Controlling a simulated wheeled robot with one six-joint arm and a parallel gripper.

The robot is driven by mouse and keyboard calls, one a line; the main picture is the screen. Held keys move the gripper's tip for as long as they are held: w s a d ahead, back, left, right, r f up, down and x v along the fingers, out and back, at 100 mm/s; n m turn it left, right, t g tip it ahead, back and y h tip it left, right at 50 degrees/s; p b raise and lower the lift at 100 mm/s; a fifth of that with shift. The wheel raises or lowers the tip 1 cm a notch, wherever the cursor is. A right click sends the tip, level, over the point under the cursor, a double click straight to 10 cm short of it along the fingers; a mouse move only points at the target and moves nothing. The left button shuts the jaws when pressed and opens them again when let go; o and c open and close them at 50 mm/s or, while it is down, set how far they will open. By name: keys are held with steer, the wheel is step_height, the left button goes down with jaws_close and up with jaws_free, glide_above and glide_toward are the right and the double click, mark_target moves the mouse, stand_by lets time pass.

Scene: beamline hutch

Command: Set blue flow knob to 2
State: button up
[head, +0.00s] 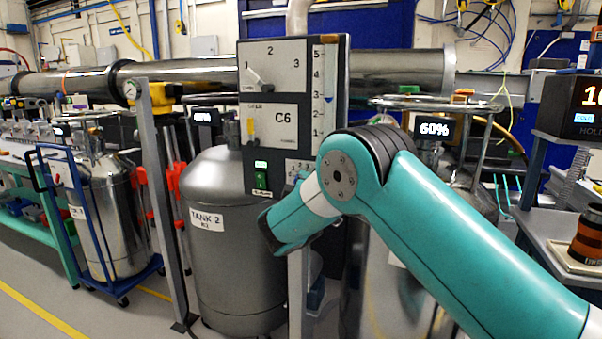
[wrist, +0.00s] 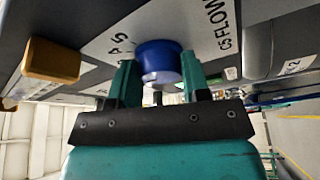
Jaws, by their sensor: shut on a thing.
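The blue flow knob (wrist: 158,60) is in the wrist view, standing out from a grey panel with a white label (wrist: 108,48). The label reads "C5 FLOW" on the right, and a 5 and what looks like a 4 show on the left. My gripper (wrist: 159,82) is shut on the knob, one teal finger on each side. No pointer mark on the knob is visible, so I cannot read its setting.
An orange-yellow block (wrist: 50,62) sticks out of the panel left of my gripper. In the head view the panel (head: 343,60) carries a lever dial, a C6 plate (head: 283,118) and a slider scale. Tank 2 (head: 225,240) stands just left of my arm.

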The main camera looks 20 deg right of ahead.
steer(key=shift+r+n+p, duration=0.1)
steer(key=shift+n+p, duration=0.5)
steer(key=shift+p, duration=0.1)
steer(key=shift+a, duration=0.1)
steer(key=o, duration=0.9)
steer(key=shift+o, duration=0.2)
steer(key=shift+s, duration=0.1)
steer(key=b+v, duration=0.8)
steer(key=v, duration=0.9)
steer(key=shift+s+r, duration=0.15)
steer(key=shift+r, duration=0.1)
